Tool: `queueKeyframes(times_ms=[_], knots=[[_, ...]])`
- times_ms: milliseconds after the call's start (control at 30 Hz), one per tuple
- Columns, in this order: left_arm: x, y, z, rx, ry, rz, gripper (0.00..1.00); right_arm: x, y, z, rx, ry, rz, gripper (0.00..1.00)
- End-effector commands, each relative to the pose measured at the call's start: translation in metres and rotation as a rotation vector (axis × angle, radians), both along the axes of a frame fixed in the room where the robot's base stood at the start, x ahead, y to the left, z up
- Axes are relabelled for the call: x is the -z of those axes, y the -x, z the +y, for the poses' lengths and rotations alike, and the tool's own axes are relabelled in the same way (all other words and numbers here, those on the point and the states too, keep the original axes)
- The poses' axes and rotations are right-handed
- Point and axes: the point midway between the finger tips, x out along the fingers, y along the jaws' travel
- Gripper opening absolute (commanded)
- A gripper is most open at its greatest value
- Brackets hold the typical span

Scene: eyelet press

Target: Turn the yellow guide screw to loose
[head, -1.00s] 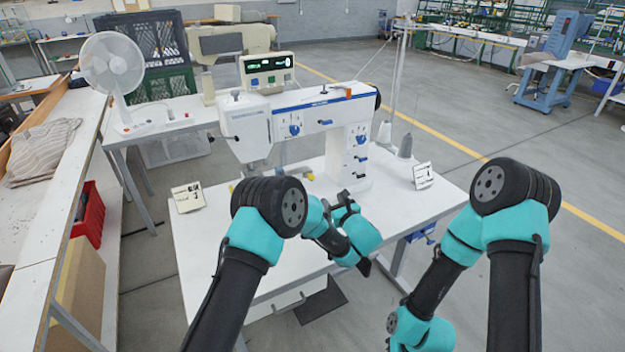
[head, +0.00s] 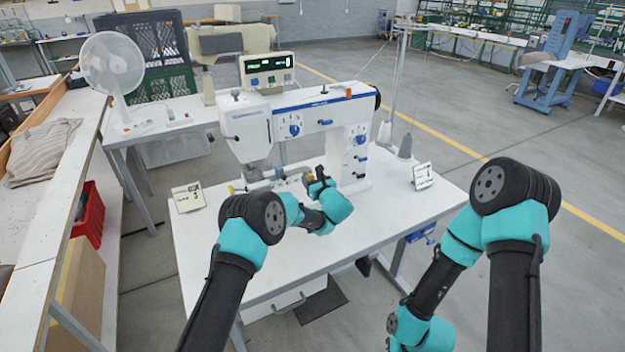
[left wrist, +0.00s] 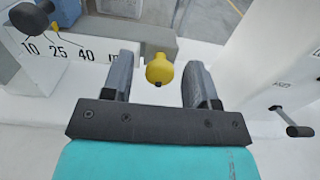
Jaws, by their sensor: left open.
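The yellow guide screw (left wrist: 159,70) shows in the left wrist view as a rounded yellow knob at the front of a grey block. My left gripper (head: 314,181) is beside the sewing machine's base in the head view. In the left wrist view its two fingers (left wrist: 160,64) stand apart, one on each side of the screw, with a gap on both sides. The gripper is open and holds nothing. In the head view the gripper largely hides the screw. My right arm shows at the right, but its gripper is out of view.
The white sewing machine (head: 320,112) stands on a white table (head: 290,255). A scale plate (left wrist: 75,58) marked 10, 25 and 40 lies left of the screw, with a dark knob (left wrist: 28,18) above it. A black-tipped lever (left wrist: 298,130) juts out at right. The table front is clear.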

Motion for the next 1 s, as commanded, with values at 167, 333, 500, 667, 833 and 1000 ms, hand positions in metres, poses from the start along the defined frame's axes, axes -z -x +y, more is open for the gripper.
queueKeyframes(times_ms=[167, 333, 500, 667, 833, 1000], knots=[[-0.0003, -0.0019, 0.0009, 0.0, 0.0, -0.001, 0.53, 0.0, 0.0, 0.0, 0.0, 0.0, 0.0, 0.0], [-0.0003, -0.0017, 0.0008, 0.0, 0.0, 0.0, 0.51, 0.0, 0.0, 0.0, 0.0, 0.0, 0.0, 0.0], [-0.0004, -0.0016, 0.0007, 0.0, 0.0, -0.001, 0.34, 0.0, 0.0, 0.0, 0.0, 0.0, 0.0, 0.0], [-0.0004, -0.0016, 0.0007, 0.0, 0.0, -0.001, 0.19, 0.0, 0.0, 0.0, 0.0, 0.0, 0.0, 0.0], [-0.0004, -0.0016, 0.0007, 0.0, 0.0, -0.001, 0.06, 0.0, 0.0, 0.0, 0.0, 0.0, 0.0, 0.0], [-0.0003, -0.0016, 0.0007, 0.0, 0.007, -0.005, 0.06, 0.0, 0.0, 0.0, 0.0, 0.0, 0.0, 0.0]])
